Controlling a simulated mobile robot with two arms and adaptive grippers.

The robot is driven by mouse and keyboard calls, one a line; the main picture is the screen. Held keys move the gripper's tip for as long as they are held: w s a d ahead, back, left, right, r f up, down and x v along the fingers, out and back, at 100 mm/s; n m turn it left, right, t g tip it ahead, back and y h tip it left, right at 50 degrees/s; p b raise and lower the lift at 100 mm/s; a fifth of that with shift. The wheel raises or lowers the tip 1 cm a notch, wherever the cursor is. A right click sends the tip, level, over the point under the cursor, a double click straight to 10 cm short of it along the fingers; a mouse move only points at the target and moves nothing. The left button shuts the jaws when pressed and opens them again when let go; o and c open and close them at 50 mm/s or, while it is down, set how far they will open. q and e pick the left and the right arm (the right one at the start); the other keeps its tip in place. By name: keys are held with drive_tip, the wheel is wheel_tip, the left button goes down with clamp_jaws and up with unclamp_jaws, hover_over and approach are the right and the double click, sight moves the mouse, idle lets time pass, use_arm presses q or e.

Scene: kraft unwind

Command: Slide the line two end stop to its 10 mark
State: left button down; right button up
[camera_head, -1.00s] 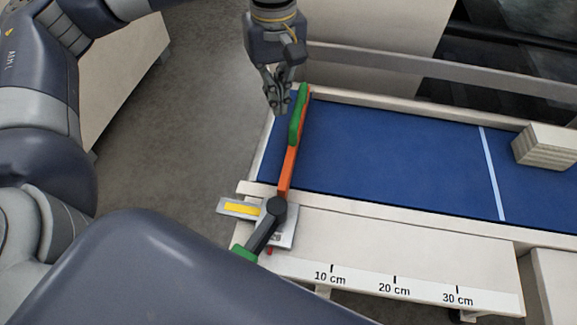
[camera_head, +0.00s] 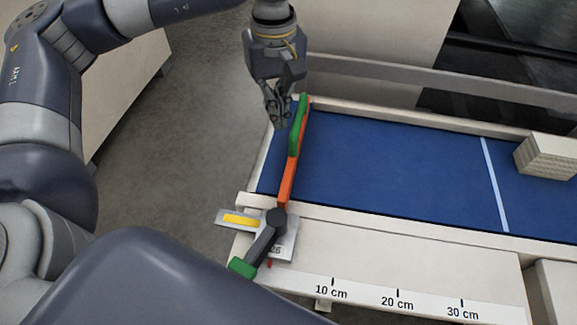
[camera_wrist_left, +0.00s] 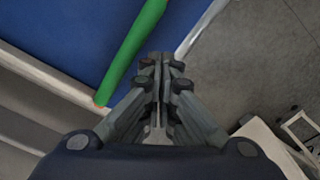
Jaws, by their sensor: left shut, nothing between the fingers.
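The end stop (camera_head: 287,180) is an orange bar lying across the blue belt near its left end, with a green grip (camera_head: 297,128) on its far part. Its near end joins a dark pivot and lever with a green tip (camera_head: 242,267), on a metal plate with a yellow label (camera_head: 241,220). The 10 mark (camera_head: 332,284) is on the white scale at the front, right of the plate. My left gripper (camera_head: 280,122) is shut and empty, just left of the green grip. In the left wrist view its fingers (camera_wrist_left: 160,75) are together, beside the green grip (camera_wrist_left: 135,50), apparently not touching it.
The blue belt (camera_head: 390,160) is clear between the stop and a pale stripe (camera_head: 495,185). A stack of pale boards (camera_head: 548,157) sits on the belt at the right. The scale also shows 20 and 30 marks. Open floor lies left of the conveyor.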

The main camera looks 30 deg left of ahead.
use_arm(q)
drive_tip(key=shift+w+d, duration=0.2)
drive_tip(key=shift+d, duration=0.5)
drive_tip(key=shift+w+d, duration=0.2)
drive_tip(key=shift+d, duration=0.5)
idle(0.5)
drive_tip(key=shift+w+d+b, duration=0.15)
drive_tip(key=shift+w+d, duration=0.15)
drive_tip(key=shift+d, duration=0.95)
drive_tip(key=shift+w+d+b, duration=0.15)
drive_tip(key=shift+w+d, duration=0.2)
drive_tip(key=shift+d, duration=0.95)
drive_tip(key=shift+w+d+b, duration=0.15)
drive_tip(key=shift+w+d, duration=0.15)
drive_tip(key=shift+d, duration=0.95)
drive_tip(key=shift+a, duration=0.1)
drive_tip(key=shift+s+a+b, duration=0.25)
drive_tip(key=shift+a+b, duration=0.15)
drive_tip(key=shift+a, duration=0.45)
wheel_tip(320, 180, up, 9)
drive_tip(key=p, duration=0.5)
idle(0.4)
